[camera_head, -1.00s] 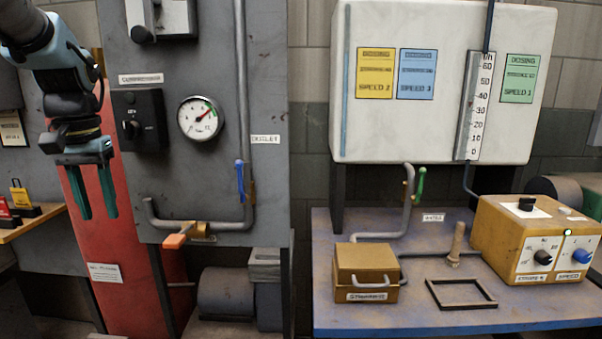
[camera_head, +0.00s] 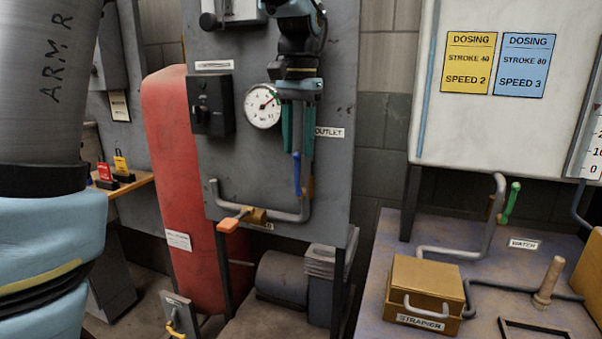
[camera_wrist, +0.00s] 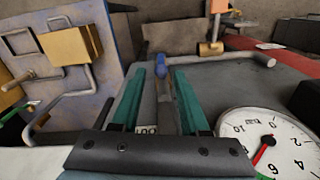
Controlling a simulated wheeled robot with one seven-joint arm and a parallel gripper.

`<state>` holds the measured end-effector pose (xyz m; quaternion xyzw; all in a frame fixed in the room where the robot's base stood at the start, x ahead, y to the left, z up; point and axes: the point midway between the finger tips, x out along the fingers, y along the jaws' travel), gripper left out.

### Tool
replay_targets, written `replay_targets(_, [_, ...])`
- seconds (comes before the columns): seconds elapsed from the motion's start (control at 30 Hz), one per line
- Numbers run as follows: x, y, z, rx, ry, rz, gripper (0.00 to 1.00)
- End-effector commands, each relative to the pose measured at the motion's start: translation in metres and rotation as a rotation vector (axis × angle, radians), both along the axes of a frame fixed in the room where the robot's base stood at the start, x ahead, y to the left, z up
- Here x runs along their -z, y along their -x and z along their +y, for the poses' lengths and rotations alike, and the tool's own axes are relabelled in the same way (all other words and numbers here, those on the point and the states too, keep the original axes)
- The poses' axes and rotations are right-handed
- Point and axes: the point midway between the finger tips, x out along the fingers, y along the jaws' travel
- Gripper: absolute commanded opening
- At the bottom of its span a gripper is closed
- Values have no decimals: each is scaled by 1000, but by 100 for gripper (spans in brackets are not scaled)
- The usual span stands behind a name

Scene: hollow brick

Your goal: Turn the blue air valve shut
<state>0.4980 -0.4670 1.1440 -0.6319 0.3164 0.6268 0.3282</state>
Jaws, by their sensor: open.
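The blue valve handle (camera_head: 297,174) hangs upright along the grey outlet pipe on the dark panel, below the OUTLET label. In the wrist view the blue handle (camera_wrist: 161,62) shows beyond the fingertips, between the two fingers. My gripper (camera_head: 297,150) is in front of the panel, fingers pointing down, with its tips around the upper part of the handle in the head view. In the wrist view my gripper (camera_wrist: 160,72) is open, with green fingers apart on either side of the pipe line. I cannot tell whether either finger touches the handle.
A pressure gauge (camera_head: 263,106) sits just left of my gripper. An orange-handled valve (camera_head: 232,222) is on the lower pipe. A red tank (camera_head: 180,190) stands left. A green valve handle (camera_head: 511,202) and a strainer box (camera_head: 425,290) are at right.

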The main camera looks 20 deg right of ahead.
Motion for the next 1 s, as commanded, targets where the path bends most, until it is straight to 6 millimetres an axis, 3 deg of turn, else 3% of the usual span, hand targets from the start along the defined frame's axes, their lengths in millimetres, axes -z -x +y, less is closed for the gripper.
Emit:
replay_targets(0.2, [41, 0, 2, -1, -3, 2, 45])
replay_targets(0.4, [64, -1, 1, -1, -1, 1, 45])
replay_targets(0.8, [72, -1, 1, -1, 1, -1, 45])
replay_targets(1.0, [71, -1, 1, -1, 1, -1, 22])
